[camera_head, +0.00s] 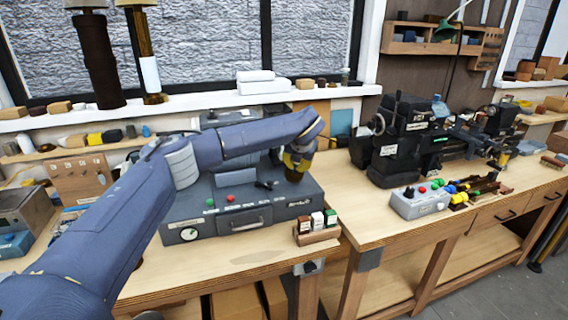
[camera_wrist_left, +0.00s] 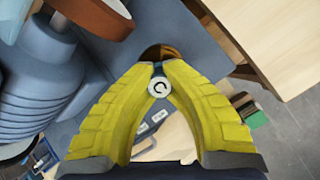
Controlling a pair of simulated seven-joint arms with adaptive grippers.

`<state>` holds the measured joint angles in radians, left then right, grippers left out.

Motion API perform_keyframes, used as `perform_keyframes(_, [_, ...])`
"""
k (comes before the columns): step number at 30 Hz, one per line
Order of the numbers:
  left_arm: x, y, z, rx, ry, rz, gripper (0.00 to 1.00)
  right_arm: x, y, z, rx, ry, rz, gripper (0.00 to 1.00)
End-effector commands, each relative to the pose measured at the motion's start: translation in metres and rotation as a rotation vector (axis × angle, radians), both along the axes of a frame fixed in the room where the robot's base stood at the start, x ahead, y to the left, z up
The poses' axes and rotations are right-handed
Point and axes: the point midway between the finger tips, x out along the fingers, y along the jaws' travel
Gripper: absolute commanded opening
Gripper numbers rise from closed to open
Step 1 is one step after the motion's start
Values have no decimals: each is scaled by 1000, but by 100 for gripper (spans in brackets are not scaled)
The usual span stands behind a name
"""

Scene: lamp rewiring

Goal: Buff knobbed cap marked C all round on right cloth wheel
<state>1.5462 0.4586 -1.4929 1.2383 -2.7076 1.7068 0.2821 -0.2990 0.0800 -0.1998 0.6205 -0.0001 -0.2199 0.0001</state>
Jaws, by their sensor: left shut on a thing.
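My left gripper (camera_wrist_left: 158,84) has its yellow fingers closed on the knobbed cap, whose round pale end marked C (camera_wrist_left: 158,88) shows between the fingertips. A brown rounded part (camera_wrist_left: 160,52) shows just beyond the tips and seems to be the cap's body. In the head view the gripper (camera_head: 298,160) points down over the right part of the grey buffing machine (camera_head: 230,215). The right cloth wheel (camera_wrist_left: 95,14), brown with a tan rim, is at the wrist view's top left, apart from the cap in that picture. In the head view my arm hides the wheels. My right gripper is not in view.
The ribbed motor housing (camera_wrist_left: 35,95) lies left of the gripper. A wooden block with small bottles (camera_head: 317,232) stands at the bench's front right. A dark lathe-like machine (camera_head: 405,140) and a grey control box (camera_head: 420,203) stand on the right bench.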

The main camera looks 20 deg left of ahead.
Motion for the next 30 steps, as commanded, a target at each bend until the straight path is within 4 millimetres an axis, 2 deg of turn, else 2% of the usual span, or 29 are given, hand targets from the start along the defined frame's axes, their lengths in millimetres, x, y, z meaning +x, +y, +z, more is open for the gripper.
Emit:
perform_keyframes(7, [3,-8,1,25,-11,-66,0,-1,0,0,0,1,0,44])
perform_keyframes(22, [20,5,11,25,-12,-64,0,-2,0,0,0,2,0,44])
perform_keyframes(30, [21,6,12,24,-12,-65,0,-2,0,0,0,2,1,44])
